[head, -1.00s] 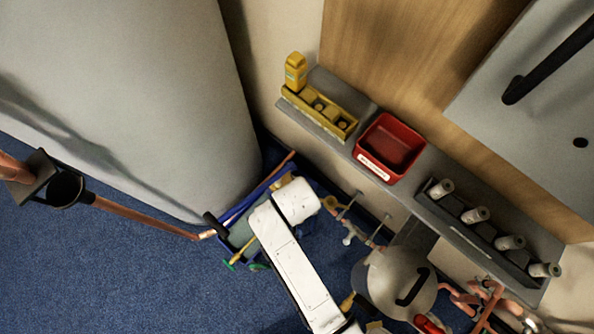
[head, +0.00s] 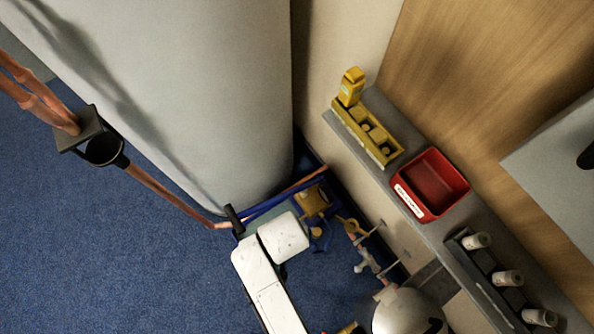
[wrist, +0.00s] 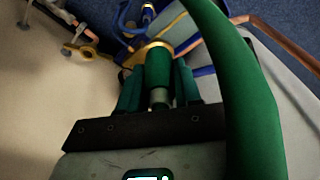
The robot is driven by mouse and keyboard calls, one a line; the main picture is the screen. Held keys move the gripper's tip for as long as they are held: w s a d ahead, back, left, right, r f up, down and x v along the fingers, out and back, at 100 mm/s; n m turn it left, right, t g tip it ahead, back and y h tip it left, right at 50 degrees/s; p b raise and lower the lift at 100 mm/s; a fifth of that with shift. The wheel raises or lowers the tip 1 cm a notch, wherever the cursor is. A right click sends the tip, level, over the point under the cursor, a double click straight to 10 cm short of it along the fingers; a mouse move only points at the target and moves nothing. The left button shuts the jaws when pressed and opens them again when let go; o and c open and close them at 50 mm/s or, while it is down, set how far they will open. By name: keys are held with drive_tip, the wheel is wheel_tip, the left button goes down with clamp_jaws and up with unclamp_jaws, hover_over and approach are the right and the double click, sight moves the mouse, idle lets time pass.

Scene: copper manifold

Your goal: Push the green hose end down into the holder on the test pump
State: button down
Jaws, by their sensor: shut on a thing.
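In the wrist view, my gripper (wrist: 158,88) is shut on the green hose end (wrist: 159,66), which sits between its two green fingers. A brass-coloured collar shows at the far tip of the hose end. The green hose (wrist: 240,75) arches over the right of that view. The test pump's blue parts (wrist: 126,18) lie beyond the gripper, and the pump's blue bar (head: 265,203) also shows in the head view. A small blue fitting with a pale ring is at the top of the wrist view; I cannot tell whether it is the holder. My arm hides the gripper in the head view.
A grey shelf carries a yellow rack (head: 368,130), a red bin (head: 431,185) and a dark rack of pale cylinders (head: 500,285). A large grey cylinder (head: 190,90) stands left of the pump. Copper pipe (head: 165,190) runs close by. Blue carpet is open at lower left.

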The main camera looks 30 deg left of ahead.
drive_tip(key=s+a+f+b, duration=0.1)
drive_tip(key=f+b, duration=0.7)
drive_tip(key=f, duration=0.3)
drive_tip(key=s+a+f+n+b, duration=0.1)
drive_tip(key=s+f+b, duration=0.1)
drive_tip(key=f+b, duration=0.6)
drive_tip(key=shift+s+f, duration=0.25)
drive_tip(key=shift+f, duration=2)
drive_tip(key=shift+f, duration=0.25)
drive_tip(key=shift+f+b, duration=1.1)
drive_tip(key=shift+f, duration=0.1)
drive_tip(key=shift+f+b, duration=0.3)
drive_tip(key=shift+f, duration=0.4)
idle(0.4)
drive_tip(key=c, duration=0.7)
unclamp_jaws()
wheel_tip(320, 180, up, 11)
drive_tip(key=s+d+p, duration=0.1)
drive_tip(key=p, duration=0.4)
drive_tip(key=shift+f, duration=0.15)
